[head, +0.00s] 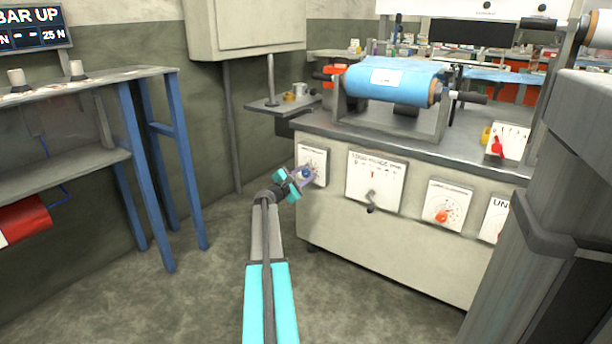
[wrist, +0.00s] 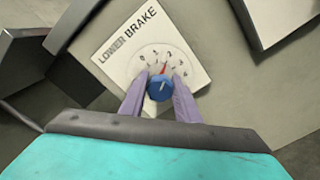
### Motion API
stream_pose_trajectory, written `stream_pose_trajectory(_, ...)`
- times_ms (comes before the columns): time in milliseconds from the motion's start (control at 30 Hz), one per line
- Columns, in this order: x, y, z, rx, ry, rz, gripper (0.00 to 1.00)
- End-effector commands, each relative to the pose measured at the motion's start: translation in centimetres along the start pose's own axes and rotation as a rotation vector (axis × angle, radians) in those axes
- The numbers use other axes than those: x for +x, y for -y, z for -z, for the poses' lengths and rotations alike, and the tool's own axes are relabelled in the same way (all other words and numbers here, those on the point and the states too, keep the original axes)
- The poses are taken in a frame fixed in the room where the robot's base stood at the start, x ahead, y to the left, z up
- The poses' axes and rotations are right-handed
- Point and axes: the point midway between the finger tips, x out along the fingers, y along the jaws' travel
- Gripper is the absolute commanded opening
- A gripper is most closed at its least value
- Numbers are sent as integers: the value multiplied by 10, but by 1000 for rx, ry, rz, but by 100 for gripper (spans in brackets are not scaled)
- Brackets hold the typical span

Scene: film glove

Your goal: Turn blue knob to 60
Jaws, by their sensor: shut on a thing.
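The blue knob (wrist: 161,87) sits on a white dial plate (wrist: 140,45) marked "LOWER BRAKE" in the wrist view. A red pointer mark and small scale numbers show above the knob; the numbers are too small to read surely. My gripper (wrist: 160,88) has its two purple fingers on either side of the knob and is shut on it. In the head view my gripper (head: 303,174) reaches the leftmost dial plate (head: 313,163) on the machine front and covers part of it. The knob there is mostly hidden by the fingers.
More panels stand to the right on the machine front (head: 400,240): a plate with a small crank (head: 371,200) and a plate with a red knob (head: 441,216). A blue film roll (head: 390,80) lies on top. A blue-legged bench (head: 185,160) stands left. The floor between is clear.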

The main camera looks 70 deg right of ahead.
Motion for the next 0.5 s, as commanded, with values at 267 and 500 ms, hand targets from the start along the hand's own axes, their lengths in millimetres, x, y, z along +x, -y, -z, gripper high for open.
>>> stream_pose_trajectory(267,-1,0,1,-1,-2,-1,46)
stream_pose_trajectory(500,0,0,1,-2,-1,0,48)
